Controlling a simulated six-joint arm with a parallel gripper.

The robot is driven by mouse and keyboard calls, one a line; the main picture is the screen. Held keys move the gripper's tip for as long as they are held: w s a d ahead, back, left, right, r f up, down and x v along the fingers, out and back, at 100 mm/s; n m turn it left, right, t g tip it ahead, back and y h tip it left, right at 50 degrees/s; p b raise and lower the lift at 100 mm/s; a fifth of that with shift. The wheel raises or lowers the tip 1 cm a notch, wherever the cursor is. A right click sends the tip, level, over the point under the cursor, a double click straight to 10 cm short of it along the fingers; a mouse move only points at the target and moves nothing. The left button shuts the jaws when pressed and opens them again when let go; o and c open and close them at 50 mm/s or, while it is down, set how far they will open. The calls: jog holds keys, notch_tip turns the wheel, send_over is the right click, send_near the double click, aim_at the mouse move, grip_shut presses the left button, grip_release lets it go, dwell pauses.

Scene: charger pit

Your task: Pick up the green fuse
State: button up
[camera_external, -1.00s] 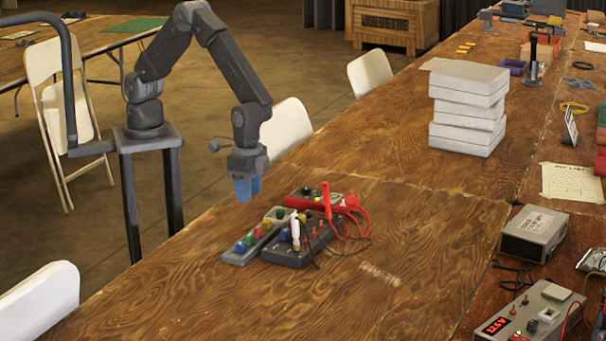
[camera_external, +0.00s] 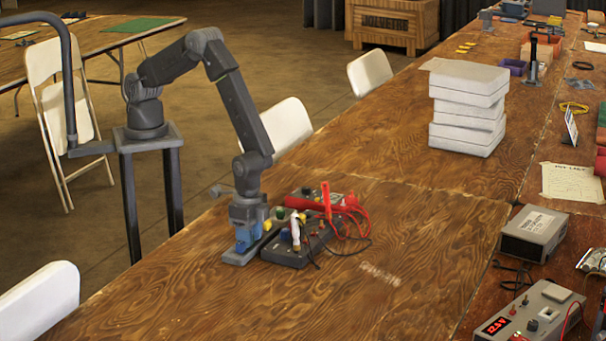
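A narrow grey fuse holder (camera_external: 231,258) lies on the wooden table, with small coloured fuses along it. My gripper (camera_external: 244,244), with blue fingers, is down at the near half of the holder. It hides the fuses there, including the green one seen there earlier. A yellow fuse (camera_external: 267,225) shows just to the right of my gripper. A small greenish piece (camera_external: 280,212) shows at the far end. Whether my fingers are open or closed on a fuse cannot be made out.
A dark box (camera_external: 287,256) with a white piece, a red probe (camera_external: 327,200) and looping red and black leads sits close right of the holder. A stack of white blocks (camera_external: 467,105) stands farther back. The table in front is clear.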

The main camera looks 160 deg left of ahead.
jog(key=shift+c, duration=0.4)
jog(key=c, duration=0.6)
